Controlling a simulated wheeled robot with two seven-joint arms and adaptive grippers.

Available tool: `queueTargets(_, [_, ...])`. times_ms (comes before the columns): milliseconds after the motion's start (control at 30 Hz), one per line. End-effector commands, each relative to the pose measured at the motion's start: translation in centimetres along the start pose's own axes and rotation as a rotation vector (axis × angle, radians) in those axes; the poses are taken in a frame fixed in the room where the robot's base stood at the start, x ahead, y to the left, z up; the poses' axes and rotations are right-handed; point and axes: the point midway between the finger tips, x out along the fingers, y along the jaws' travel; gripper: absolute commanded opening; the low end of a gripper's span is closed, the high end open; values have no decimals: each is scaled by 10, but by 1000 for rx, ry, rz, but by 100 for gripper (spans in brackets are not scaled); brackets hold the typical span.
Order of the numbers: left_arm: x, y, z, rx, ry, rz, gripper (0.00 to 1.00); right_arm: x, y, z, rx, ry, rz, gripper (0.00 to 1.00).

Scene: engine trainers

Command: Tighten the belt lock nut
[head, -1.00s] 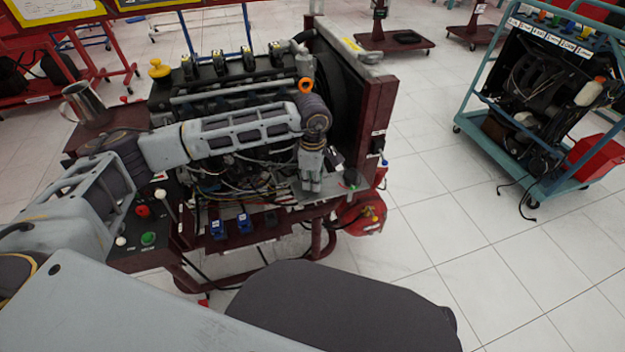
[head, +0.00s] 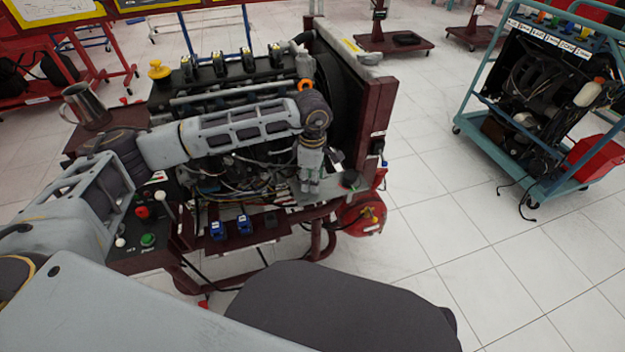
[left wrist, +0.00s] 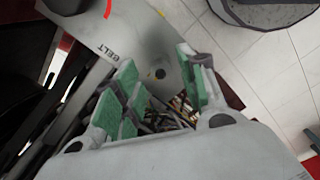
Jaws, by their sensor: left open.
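A grey plate (left wrist: 150,40) printed "BELT" lies under my left gripper (left wrist: 157,62) in the left wrist view. A small dark round feature, likely the belt lock nut (left wrist: 160,73), sits on this plate between the green-padded fingers. The fingers stand apart on either side of it, and I cannot tell whether they touch the plate. In the head view my left gripper (head: 310,187) points down at the front right of the engine trainer, near its radiator end. The nut is too small or hidden to make out there. My right gripper is not in view.
The engine (head: 225,75) stands behind my left forearm. A control panel with a red button (head: 142,211) and a green button (head: 148,239) is at left. A metal jug (head: 85,106) stands on the trainer's corner. A blue cart (head: 535,110) is at right, with open floor between.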

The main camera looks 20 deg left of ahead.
Motion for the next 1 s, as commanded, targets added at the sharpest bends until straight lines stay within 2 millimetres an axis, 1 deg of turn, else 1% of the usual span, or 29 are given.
queueTargets(600, [-86,1,0,1,-2,4,41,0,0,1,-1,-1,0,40])
queueTargets(800, [-103,1,0,1,-1,2,41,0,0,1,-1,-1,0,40])
queueTargets(1000, [-108,0,0,1,-1,1,41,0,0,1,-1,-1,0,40])
